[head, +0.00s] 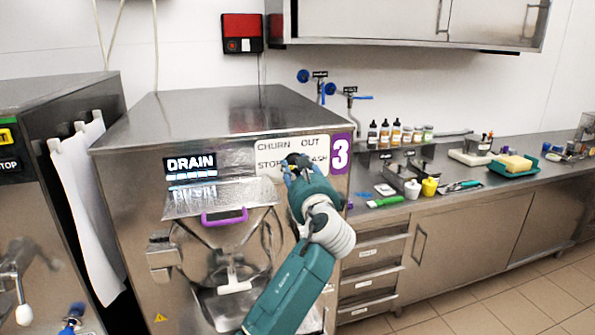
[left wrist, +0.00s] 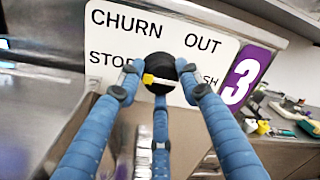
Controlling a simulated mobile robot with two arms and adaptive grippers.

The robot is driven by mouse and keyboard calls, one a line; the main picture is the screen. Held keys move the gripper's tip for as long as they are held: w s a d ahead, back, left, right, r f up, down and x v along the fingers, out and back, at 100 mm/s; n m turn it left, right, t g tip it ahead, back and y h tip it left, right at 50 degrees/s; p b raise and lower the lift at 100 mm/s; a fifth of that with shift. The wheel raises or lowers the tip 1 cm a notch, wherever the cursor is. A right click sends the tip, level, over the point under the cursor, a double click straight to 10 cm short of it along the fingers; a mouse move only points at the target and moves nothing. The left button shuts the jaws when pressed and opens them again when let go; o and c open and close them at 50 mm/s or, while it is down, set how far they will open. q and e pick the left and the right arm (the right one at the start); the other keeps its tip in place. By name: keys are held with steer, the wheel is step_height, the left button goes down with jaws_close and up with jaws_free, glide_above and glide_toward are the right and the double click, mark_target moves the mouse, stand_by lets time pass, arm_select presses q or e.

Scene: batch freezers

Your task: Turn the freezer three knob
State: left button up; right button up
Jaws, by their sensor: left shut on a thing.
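The freezer three knob (left wrist: 161,70) is round and black with a yellow mark, which shows on its left side in the left wrist view. It sits on a white label plate (left wrist: 110,35) reading CHURN, OUT and STOP, with a fourth word partly covered, ending in SH. My left gripper (left wrist: 160,88) has its blue fingers closed around the knob. In the head view the left gripper (head: 296,166) is at the plate and mostly hides the knob. A purple sign with a white 3 (head: 340,153) is to the right. My right gripper is not in view.
A DRAIN display (head: 190,166) and a hatch with a purple handle (head: 223,217) are on the freezer front. A steel counter (head: 455,205) with bottles, tools and a green-handled spatula (head: 385,201) stands right. Another machine (head: 40,110) is left.

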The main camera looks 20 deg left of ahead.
arm_select(q)
steer(key=shift+r, duration=0.35)
steer(key=o, duration=1)
steer(key=shift+o, duration=0.7)
steer(key=shift+f, duration=0.15)
steer(key=v, duration=1.2)
steer(key=shift+a, duration=0.1)
